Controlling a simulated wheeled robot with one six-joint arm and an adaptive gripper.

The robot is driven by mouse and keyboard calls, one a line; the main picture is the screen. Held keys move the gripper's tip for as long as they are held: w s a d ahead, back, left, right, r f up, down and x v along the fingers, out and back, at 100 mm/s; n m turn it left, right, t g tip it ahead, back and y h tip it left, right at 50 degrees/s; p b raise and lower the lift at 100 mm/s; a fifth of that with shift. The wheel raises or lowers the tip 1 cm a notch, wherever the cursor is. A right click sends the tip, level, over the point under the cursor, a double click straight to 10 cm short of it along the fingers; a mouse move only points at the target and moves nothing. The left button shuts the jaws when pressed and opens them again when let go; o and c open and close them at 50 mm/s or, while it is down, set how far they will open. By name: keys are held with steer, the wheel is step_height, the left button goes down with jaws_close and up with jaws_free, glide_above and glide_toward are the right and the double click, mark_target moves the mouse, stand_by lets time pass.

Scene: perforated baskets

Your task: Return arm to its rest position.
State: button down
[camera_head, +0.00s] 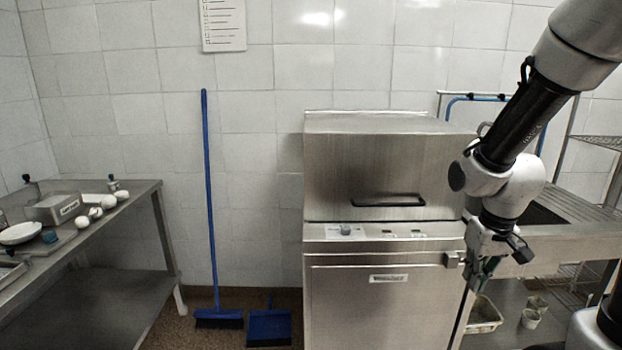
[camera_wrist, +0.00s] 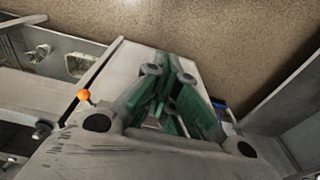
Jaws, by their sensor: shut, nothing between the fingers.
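My gripper (camera_head: 479,274) hangs from the arm at the right of the head view, in front of the right edge of a steel dishwasher (camera_head: 358,282). Its fingers point downward and are shut with nothing between them. In the wrist view my gripper (camera_wrist: 170,80) shows green finger pads brought together. The arm comes down from the upper right with its elbow bent. I cannot tell the exact gap between the gripper and the dishwasher.
A steel table (camera_head: 150,192) with bowls and small white items stands at the left. A blue broom (camera_head: 208,190) leans on the tiled wall, with a blue dustpan (camera_head: 269,327) beside it. A steel counter (camera_head: 585,240) is at the right, with containers below.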

steer(key=s+r+t, duration=0.1)
steer(key=s+r, duration=0.5)
steer(key=r, duration=0.2)
steer(key=s+d+r+t, duration=0.1)
steer(key=s+r+t, duration=0.1)
steer(key=s+r, duration=0.4)
step_height(320, 180, up, 3)
steer(key=shift+f, duration=0.1)
steer(key=shift+d, duration=0.1)
stand_by(0.7)
